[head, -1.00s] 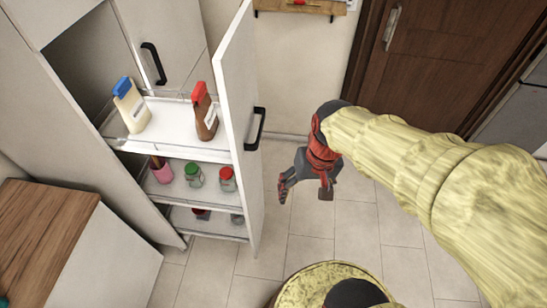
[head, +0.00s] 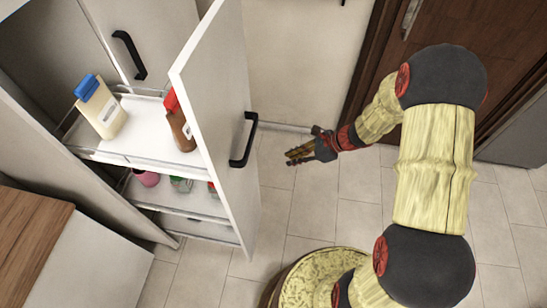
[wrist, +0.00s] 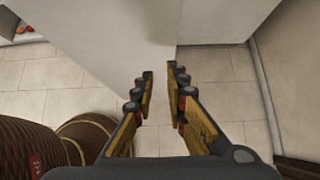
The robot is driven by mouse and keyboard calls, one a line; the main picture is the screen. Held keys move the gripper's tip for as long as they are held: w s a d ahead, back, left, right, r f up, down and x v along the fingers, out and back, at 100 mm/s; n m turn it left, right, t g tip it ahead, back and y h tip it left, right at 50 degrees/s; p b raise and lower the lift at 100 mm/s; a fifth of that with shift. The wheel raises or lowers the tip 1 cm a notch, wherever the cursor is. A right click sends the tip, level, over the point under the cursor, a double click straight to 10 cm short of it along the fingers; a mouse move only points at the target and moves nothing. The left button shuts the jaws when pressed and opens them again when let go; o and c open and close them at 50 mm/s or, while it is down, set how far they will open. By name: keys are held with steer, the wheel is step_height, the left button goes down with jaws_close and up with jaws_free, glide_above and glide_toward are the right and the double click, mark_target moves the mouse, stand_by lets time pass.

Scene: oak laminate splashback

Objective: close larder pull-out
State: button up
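The larder pull-out (head: 222,130) stands open, its tall white front panel well out from the cabinet. A black bar handle (head: 244,140) is on the panel's outer face. Its shelves carry a cream bottle with a blue cap (head: 101,108), a brown bottle with a red cap (head: 180,122) and partly hidden jars lower down. My gripper (head: 290,156) is to the right of the handle, apart from it, with its fingers toward the panel. In the wrist view my gripper (wrist: 161,75) shows two separated fingers with nothing between them, and the white panel (wrist: 140,35) lies ahead.
A wood-topped counter (head: 30,235) is at the lower left. A tall cabinet door with a black handle (head: 129,55) is behind the pull-out. A brown door (head: 425,35) is at the back right. Tiled floor (head: 310,205) is clear around the panel.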

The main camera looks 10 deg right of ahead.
mark_target(254, 165)
steer(key=shift+a+f, duration=0.25)
steer(key=shift+c, duration=0.6)
steer(key=b+x, duration=0.3)
steer(key=x, duration=0.6)
steer(key=shift+w+f+b, duration=0.1)
steer(key=shift+f+b, duration=0.05)
steer(key=shift+b, duration=0.25)
jaws_close()
steer(key=shift+w+a+b, duration=0.2)
steer(key=shift+w+a, duration=0.05)
steer(key=shift+a, duration=0.4)
steer(key=shift+w+a+b, duration=0.15)
steer(key=shift+w+a, duration=0.05)
steer(key=shift+a, duration=0.45)
steer(key=shift+w+a+b, duration=0.2)
steer(key=shift+w+a, duration=0.05)
steer(key=shift+a, duration=0.4)
